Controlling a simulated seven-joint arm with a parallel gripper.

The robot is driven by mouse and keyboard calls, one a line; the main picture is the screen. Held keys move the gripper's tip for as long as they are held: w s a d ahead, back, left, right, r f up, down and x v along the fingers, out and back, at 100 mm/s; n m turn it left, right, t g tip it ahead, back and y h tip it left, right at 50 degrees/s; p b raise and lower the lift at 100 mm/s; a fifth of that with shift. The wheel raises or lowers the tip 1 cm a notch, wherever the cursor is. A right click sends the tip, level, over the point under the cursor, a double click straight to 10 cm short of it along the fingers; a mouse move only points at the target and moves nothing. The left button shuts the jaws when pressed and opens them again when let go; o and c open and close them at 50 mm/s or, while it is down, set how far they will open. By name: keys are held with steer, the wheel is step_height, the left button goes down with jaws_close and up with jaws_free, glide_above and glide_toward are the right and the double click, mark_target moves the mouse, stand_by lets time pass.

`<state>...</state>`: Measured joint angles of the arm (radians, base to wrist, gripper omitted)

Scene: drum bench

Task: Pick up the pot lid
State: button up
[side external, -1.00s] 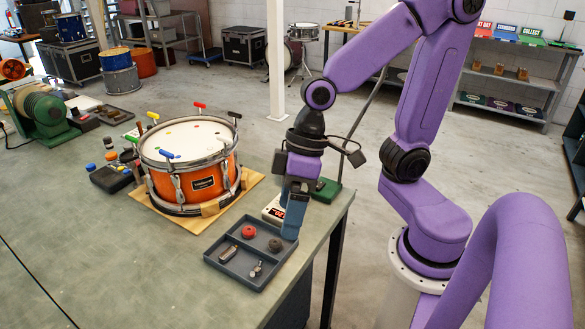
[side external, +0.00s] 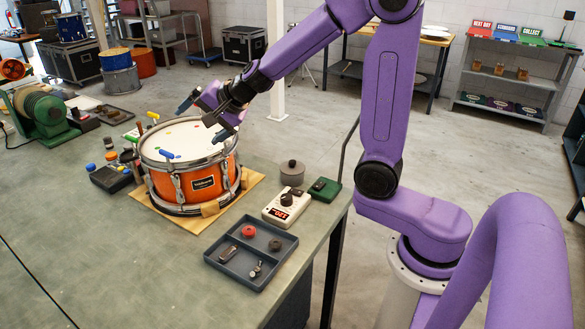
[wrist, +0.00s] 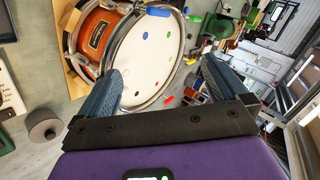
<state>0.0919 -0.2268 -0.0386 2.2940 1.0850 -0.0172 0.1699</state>
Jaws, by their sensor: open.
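I see no thing that is plainly a pot lid. The closest is a small grey round piece (side external: 292,172) with a dark knob on top, standing on the bench near its right edge. In the wrist view a grey round piece (wrist: 44,128) shows at the lower left, outside the jaws. My gripper (side external: 205,118) is open over the far side of the orange drum (side external: 203,184), tilted, with nothing seen between its fingers. In the wrist view my open fingers (wrist: 162,75) frame the white drumhead (wrist: 140,60) with its coloured dots.
A grey tray (side external: 240,278) with small parts, including a red knob (side external: 249,232), lies at the bench's front right. A meter (side external: 286,207) and a green box (side external: 324,190) stand behind it. Coloured-handled keys ring the drum. The bench's left front is clear.

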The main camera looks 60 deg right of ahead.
steer(key=w+d+m+h, duration=0.2)
steer(key=d+m+h, duration=0.15)
steer(key=d, duration=0.25)
steer(key=m+g+h, duration=0.8)
steer(key=g+h, duration=0.1)
steer(key=g, duration=0.1)
glide_above(292, 162)
step_height(292, 162, down, 9)
steer(key=a+f+n+h, duration=0.1)
steer(key=a+f+n, duration=0.2)
steer(key=a, duration=0.4)
steer(key=a+f+n+h, duration=0.1)
steer(key=a+f+n, duration=0.3)
steer(key=a, duration=0.2)
steer(key=shift+m, duration=0.25)
steer(key=x, duration=1.1)
steer(key=shift+w+d, duration=0.2)
steer(key=shift+w, duration=0.05)
steer(key=shift+s+f+x, duration=0.15)
steer(key=shift+x, duration=1.2)
steer(key=shift+s+f+x, duration=0.1)
steer(key=shift+x, duration=1.3)
steer(key=shift+a, duration=0.1)
